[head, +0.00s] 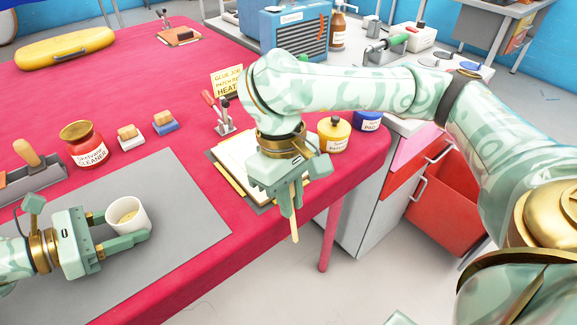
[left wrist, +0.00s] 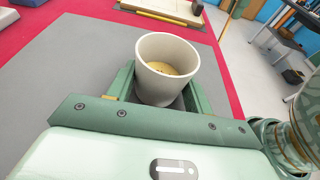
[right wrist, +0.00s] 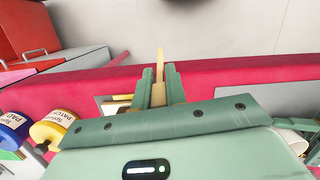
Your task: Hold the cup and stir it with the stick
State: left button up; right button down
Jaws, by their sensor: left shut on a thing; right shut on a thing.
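A white cup (head: 127,216) with a tan filling stands upright over the grey mat (head: 190,205). My left gripper (head: 127,228) is shut around the cup's sides; the left wrist view also shows the cup (left wrist: 166,68) between its fingers. My right gripper (head: 290,205) points down near the table's front edge, to the right of the cup and apart from it. It is shut on a thin wooden stick (head: 294,225), whose lower end sticks out below the fingers. The stick (right wrist: 160,65) also shows between the fingers in the right wrist view.
A clipboard (head: 228,158) lies under my right gripper. A red cleaner jar (head: 83,143), two small brushes (head: 130,136) and a yellow jar (head: 334,134) stand behind. An upright clamp (head: 220,115) stands near a yellow sign (head: 228,82). The mat between the grippers is clear.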

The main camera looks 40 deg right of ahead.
notch_tip(320, 180, up, 5)
jog(key=d+n, duration=0.1)
notch_tip(320, 180, up, 11)
jog(key=m+t+y, duration=0.2)
jog(key=m, duration=0.1)
send_over(131, 221)
jog(key=w+d, duration=0.2)
jog(key=w, duration=0.1)
notch_tip(131, 221, down, 11)
jog(key=shift+s+a+r, duration=0.15)
jog(key=shift+a, duration=0.1)
jog(key=shift+d, duration=0.15)
